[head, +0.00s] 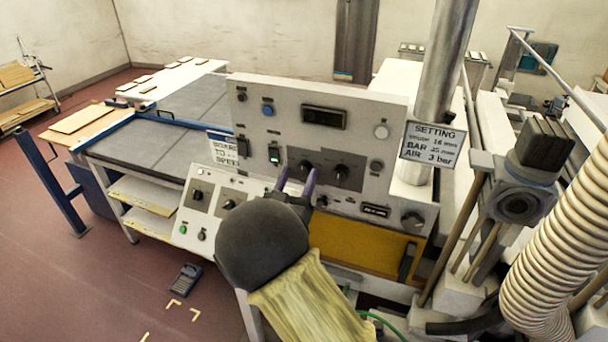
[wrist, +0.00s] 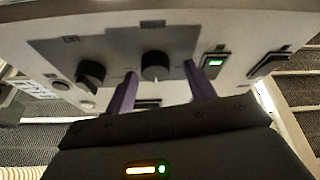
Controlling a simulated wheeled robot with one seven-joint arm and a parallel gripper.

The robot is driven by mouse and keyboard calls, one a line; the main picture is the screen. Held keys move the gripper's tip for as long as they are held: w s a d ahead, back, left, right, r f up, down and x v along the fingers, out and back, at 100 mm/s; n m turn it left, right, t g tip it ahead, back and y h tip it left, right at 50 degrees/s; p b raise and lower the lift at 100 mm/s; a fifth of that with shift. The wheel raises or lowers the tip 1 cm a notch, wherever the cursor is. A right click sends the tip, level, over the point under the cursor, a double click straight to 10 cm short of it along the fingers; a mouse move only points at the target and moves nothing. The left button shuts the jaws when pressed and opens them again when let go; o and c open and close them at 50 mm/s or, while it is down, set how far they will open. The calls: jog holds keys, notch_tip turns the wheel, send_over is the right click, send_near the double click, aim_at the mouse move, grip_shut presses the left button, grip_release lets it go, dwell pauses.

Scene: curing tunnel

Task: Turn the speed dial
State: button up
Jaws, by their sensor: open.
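Two black dials sit side by side on a dark plate on the upright control panel (head: 290,92). In the head view the left dial (head: 305,166) is just behind my fingers and the right dial (head: 340,172) stands clear. My gripper (head: 297,174) is open, with purple fingers pointing at the panel. In the wrist view, where the panel appears upside down, the left dial (wrist: 155,66) shows between the two fingertips, and the right dial (wrist: 91,74) lies outside them. I cannot tell whether the fingers touch the dial. The dial labels are too small to read.
A lower sloped panel (head: 207,210) has two more black knobs. A setting sign (head: 433,145), a metal pipe (head: 445,60) and a ribbed hose (head: 560,240) stand on the right.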

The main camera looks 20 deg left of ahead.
jog(key=shift+w+d, duration=0.1)
jog(key=shift+d, duration=0.15)
jog(key=c, duration=1)
jog(key=shift+d, duration=0.35)
jog(key=shift+a, duration=0.3)
jog(key=shift+w+d+r, duration=0.1)
jog(key=shift+d, duration=0.05)
